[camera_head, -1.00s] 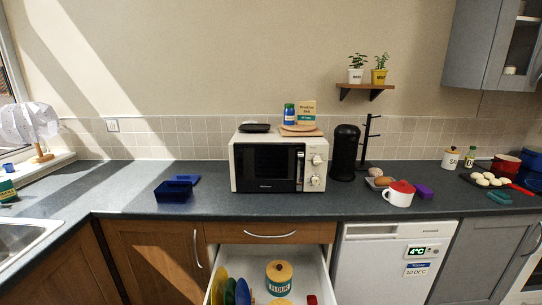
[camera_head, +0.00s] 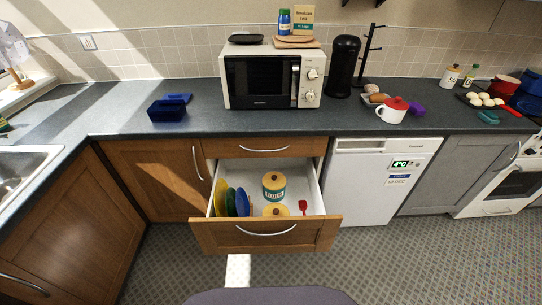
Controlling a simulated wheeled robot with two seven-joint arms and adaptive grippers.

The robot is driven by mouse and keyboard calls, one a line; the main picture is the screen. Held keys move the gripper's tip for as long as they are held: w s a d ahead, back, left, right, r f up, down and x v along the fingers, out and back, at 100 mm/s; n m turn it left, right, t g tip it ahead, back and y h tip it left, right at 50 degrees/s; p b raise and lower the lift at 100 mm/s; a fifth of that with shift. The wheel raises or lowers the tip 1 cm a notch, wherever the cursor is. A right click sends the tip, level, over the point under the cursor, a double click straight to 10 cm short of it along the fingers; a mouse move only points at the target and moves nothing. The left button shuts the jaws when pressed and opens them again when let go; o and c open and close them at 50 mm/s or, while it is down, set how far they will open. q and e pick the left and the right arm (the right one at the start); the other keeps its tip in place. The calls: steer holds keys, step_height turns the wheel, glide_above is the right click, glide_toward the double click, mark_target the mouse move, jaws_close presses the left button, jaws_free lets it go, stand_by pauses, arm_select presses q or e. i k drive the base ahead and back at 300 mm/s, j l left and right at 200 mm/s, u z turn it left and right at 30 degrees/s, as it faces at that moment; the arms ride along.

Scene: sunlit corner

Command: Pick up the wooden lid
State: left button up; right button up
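An open drawer (camera_head: 215,228) below the counter holds a FLOUR canister (camera_head: 273,189) with a round wooden lid (camera_head: 273,178) on top. A second round wooden-coloured piece (camera_head: 276,210) lies in front of the canister, partly hidden by the drawer front; I cannot tell if it is a loose lid or the top of another container. A jar on the counter at right (camera_head: 450,77) also has a wooden-looking lid. Neither of my grippers is in view.
Coloured plates (camera_head: 231,201) stand at the drawer's left, and a small red item (camera_head: 303,207) lies at its right. The microwave (camera_head: 272,77), blue container (camera_head: 167,110) and red-lidded white mug (camera_head: 391,111) stand on the counter. The patterned floor (camera_head: 390,265) in front is clear.

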mark_target(276, 213)
steer(key=i+j+z, duration=0.25)
steer(key=j+z, duration=0.25)
steer(key=i+j+z, duration=0.25)
steer(key=j, duration=0.2)
steer(key=j+z, duration=0.25)
steer(key=l+u, duration=0.45)
steer(key=l, duration=0.35)
steer(key=l+u, duration=0.45)
steer(key=l, duration=0.35)
